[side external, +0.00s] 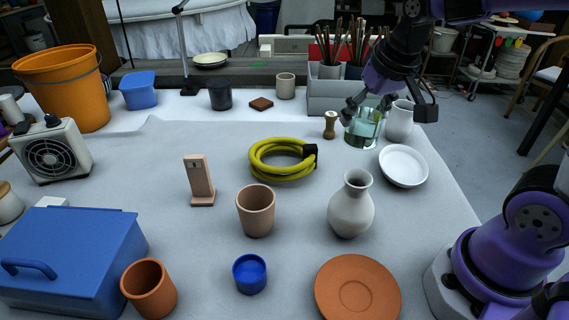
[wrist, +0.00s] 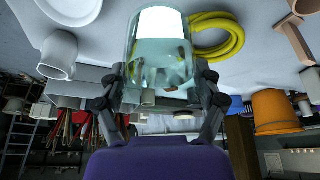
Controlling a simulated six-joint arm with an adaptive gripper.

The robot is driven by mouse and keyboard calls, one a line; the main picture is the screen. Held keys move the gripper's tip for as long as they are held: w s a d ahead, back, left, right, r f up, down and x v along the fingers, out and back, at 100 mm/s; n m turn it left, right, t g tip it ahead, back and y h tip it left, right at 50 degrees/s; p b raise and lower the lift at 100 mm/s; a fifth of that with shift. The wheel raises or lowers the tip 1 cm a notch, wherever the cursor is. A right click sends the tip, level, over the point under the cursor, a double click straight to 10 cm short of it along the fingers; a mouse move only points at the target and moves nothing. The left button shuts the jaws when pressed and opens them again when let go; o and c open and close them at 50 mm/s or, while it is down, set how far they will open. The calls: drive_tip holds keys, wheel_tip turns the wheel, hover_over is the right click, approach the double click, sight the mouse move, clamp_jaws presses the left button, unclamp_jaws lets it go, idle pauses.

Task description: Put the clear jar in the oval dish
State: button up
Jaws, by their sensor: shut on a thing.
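The clear jar (side external: 364,129) is a pale green see-through cylinder at the back right of the table. My gripper (side external: 366,104) is shut on its upper part, with a finger on either side. In the wrist view the jar (wrist: 158,50) stands out between the fingers (wrist: 160,82). I cannot tell whether its base touches the table. The oval dish (side external: 403,178) is white and shallow, just right of the jar and nearer the camera. It looks empty, and part of it shows in the wrist view (wrist: 42,40).
A grey organizer (side external: 325,92) is behind. A yellow hose coil (side external: 270,170) and a pale vase (side external: 351,208) lie nearer the camera.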

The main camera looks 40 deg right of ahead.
drive_tip(key=s+d+f+m, duration=0.1)
drive_tip(key=s+d+m, duration=0.1)
drive_tip(key=s+d, duration=0.1)
hover_over(401, 170)
drive_tip(key=shift+h, duration=0.3)
drive_tip(key=shift+f, duration=5.4)
drive_tip(key=shift+f, duration=0.1)
drive_tip(key=o, duration=1.3)
drive_tip(key=shift+a, duration=0.1)
